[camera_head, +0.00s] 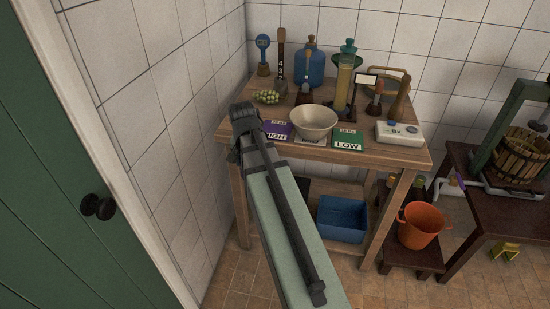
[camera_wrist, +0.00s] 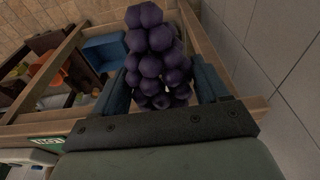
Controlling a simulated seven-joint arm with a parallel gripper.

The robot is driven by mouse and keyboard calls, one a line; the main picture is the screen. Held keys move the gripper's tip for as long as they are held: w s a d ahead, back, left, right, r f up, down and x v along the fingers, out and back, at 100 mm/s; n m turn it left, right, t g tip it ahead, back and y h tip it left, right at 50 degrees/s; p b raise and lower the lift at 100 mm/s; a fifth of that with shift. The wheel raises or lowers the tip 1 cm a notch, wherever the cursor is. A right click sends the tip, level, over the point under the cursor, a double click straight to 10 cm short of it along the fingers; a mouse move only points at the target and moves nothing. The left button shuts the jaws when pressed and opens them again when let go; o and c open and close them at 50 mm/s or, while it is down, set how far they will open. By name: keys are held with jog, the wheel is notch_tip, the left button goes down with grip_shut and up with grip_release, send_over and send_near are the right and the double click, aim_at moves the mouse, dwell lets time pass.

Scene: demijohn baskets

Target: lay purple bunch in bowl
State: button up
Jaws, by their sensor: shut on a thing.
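The purple bunch (camera_wrist: 152,50) fills the space between the fingers of my gripper (camera_wrist: 162,82) in the wrist view, and the gripper is shut on it. In the head view the bunch is hidden behind my arm, whose dark wrist end is at the table's left front corner. The cream bowl (camera_head: 313,122) stands upright on the table near the front edge, to the right of my wrist. Its inside looks empty from here.
Purple (camera_head: 277,130) and green (camera_head: 348,140) cards flank the bowl on the wooden table (camera_head: 385,158). Green grapes (camera_head: 266,97) lie behind. A blue jug (camera_head: 309,68), a funnel-topped cylinder (camera_head: 345,80) and a white scale (camera_head: 399,133) stand around. The tiled wall is close at left.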

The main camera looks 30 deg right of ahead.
jog(key=w+a+n+t, duration=0.2)
jog(key=w+a+n, duration=0.3)
jog(key=a, duration=0.3)
jog(key=d+r+m+g+h, duration=0.1)
jog(key=d+r+m, duration=0.4)
jog(key=d, duration=0.6)
jog(key=s+d+r+m+g+h, duration=0.1)
jog(key=d+r+m, duration=0.5)
jog(key=d, duration=0.6)
jog(key=s+d+r+m+g+h, duration=0.1)
jog(key=d+r+m+g, duration=0.2)
jog(key=d, duration=0.9)
notch_tip(320, 180, up, 3)
jog(key=m, duration=0.3)
jog(key=shift+s+d+f+h, duration=0.15)
jog(key=shift+s+d+h, duration=0.05)
jog(key=shift+h, duration=0.1)
jog(key=shift+f, duration=0.15)
jog(key=shift+f, duration=4.3)
jog(key=shift+f, duration=0.25)
